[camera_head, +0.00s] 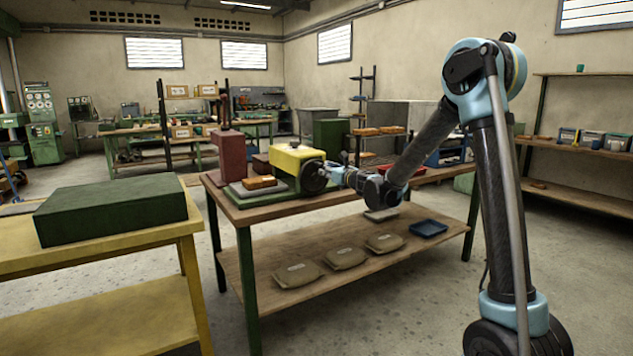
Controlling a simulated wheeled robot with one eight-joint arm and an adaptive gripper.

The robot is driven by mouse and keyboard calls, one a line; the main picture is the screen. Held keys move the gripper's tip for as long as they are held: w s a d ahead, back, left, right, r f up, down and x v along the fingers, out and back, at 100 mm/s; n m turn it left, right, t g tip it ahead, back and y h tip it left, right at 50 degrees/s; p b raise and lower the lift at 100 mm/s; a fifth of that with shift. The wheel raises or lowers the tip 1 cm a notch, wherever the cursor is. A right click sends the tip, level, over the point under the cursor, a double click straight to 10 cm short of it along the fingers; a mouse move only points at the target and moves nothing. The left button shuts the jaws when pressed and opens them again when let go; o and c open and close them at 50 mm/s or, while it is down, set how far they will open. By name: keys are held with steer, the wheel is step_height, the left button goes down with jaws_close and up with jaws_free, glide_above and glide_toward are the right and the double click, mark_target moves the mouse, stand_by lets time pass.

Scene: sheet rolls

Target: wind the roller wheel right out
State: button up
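The roller wheel (314,178) is a dark round wheel on the right side of a yellow-topped machine (297,158). The machine has a green base and stands on the wooden table (345,192). My gripper (335,176) is at the wheel, coming in from the right. The fingertips are small in this view and overlap the wheel's edge. I cannot tell whether the fingers touch the wheel or whether they are open or shut.
A green box (113,212) lies on a yellow table (110,253) at the left. Grey bags (298,274) and a blue tray (428,228) lie on the lower shelf. Open floor lies in front.

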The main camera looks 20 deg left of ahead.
steer(key=o, duration=1.2)
steer(key=v, duration=0.2)
steer(key=shift+s+d, duration=0.25)
steer(key=shift+d, duration=0.05)
steer(key=shift+o, duration=0.5)
steer(key=shift+v, duration=1.25)
steer(key=shift+w+d+r, duration=0.1)
